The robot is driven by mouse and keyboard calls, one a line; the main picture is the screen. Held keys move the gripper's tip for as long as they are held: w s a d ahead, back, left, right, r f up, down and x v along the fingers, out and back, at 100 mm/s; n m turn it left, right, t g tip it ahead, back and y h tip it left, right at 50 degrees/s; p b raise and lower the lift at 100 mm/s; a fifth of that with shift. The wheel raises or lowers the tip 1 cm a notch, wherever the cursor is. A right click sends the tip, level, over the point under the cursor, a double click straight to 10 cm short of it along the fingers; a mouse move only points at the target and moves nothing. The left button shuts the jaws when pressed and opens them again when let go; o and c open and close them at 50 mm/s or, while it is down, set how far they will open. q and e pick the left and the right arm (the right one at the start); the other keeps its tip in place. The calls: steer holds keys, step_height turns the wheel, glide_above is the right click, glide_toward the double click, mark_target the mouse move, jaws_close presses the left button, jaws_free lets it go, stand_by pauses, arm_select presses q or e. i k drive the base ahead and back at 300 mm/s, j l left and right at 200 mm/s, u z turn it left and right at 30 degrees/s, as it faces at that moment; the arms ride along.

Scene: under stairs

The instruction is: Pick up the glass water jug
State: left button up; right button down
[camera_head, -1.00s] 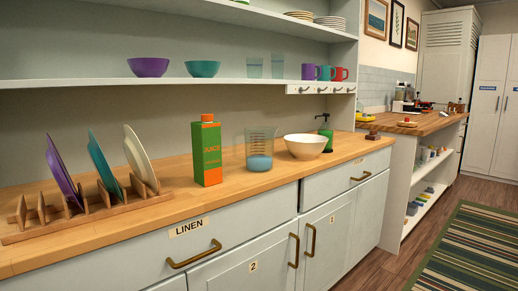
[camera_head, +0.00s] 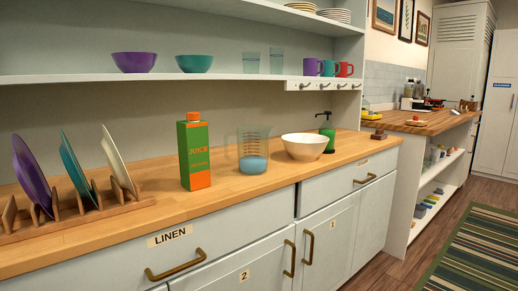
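The glass water jug (camera_head: 253,152) stands upright on the wooden counter (camera_head: 160,204). It is clear, with blue water in its lower part and what looks like a handle on its left side. It stands between the green and orange juice carton (camera_head: 194,152) on its left and a cream bowl (camera_head: 304,146) on its right. Neither of my grippers shows in the head view.
A wooden rack (camera_head: 75,214) with plates stands at the left of the counter. A green pump bottle (camera_head: 326,131) is behind the bowl. A shelf (camera_head: 200,78) with bowls, glasses and mugs runs above. The counter in front of the jug is clear.

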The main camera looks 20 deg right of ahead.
mark_target(253, 140)
steer(key=i+l, duration=0.15)
steer(key=l, duration=0.2)
steer(key=i+l, duration=0.15)
steer(key=l, duration=0.25)
steer(key=i+l, duration=0.2)
steer(key=l, duration=0.15)
steer(key=i+l+u, duration=0.1)
steer(key=l, duration=0.25)
steer(key=i+l, duration=0.2)
steer(key=l, duration=0.2)
steer(key=i+l, duration=0.15)
steer(key=l, duration=0.2)
